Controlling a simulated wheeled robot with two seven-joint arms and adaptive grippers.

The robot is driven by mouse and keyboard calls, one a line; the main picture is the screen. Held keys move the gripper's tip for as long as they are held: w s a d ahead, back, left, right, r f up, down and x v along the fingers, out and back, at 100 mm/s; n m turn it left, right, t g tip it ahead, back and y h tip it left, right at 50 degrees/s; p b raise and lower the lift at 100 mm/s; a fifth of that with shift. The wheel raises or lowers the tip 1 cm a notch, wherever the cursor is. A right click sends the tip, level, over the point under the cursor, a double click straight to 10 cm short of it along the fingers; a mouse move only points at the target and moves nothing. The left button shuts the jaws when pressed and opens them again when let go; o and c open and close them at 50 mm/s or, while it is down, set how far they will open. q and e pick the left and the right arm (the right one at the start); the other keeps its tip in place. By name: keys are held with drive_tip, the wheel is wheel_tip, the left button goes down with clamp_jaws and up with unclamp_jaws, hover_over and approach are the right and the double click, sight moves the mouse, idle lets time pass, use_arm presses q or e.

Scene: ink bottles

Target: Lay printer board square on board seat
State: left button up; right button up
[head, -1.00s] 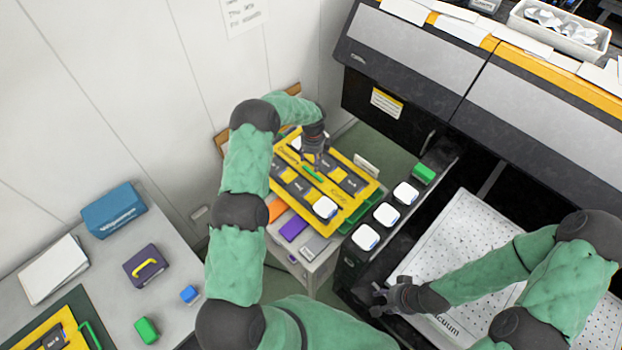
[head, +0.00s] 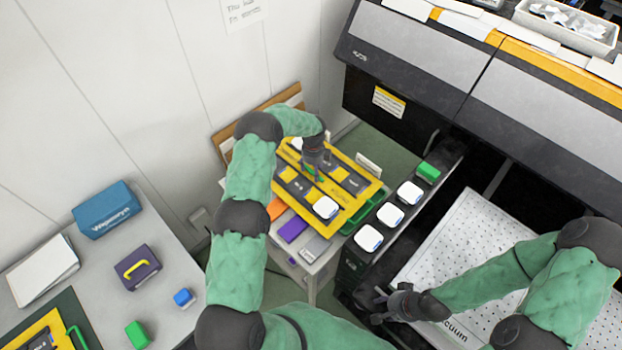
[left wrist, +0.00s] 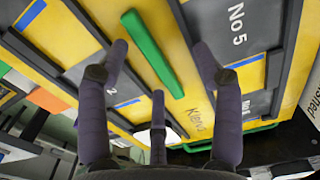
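A yellow printer board (head: 356,207) with dark grey numbered slots lies on a small cart. It fills much of the left wrist view (left wrist: 60,40). A green bar (left wrist: 152,53) runs along its middle. My left gripper (head: 317,172) is over the board at the bar. In the left wrist view its fingers (left wrist: 158,75) are spread, with the bar between them; I cannot tell whether they touch it. A second yellow board (head: 28,336) with a green handle is partly visible at bottom left. My right gripper (head: 379,304) is spread and empty beside the white perforated bed. I cannot pick out the seat.
White-topped blocks (head: 390,216) and a green block (head: 428,172) line the black ledge right of the cart. One white block (head: 326,207) is on the board. Orange, purple (head: 292,229) and grey blocks lie at the cart's front. The printer (head: 430,75) stands behind.

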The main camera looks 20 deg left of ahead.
sight(313, 172)
use_arm(q)
clamp_jaws()
drive_tip(key=shift+r, duration=0.2)
drive_tip(key=shift+w+r, duration=0.1)
drive_tip(key=shift+r, duration=0.25)
drive_tip(key=shift+r+p, duration=1.2)
drive_tip(key=shift+r, duration=1.35)
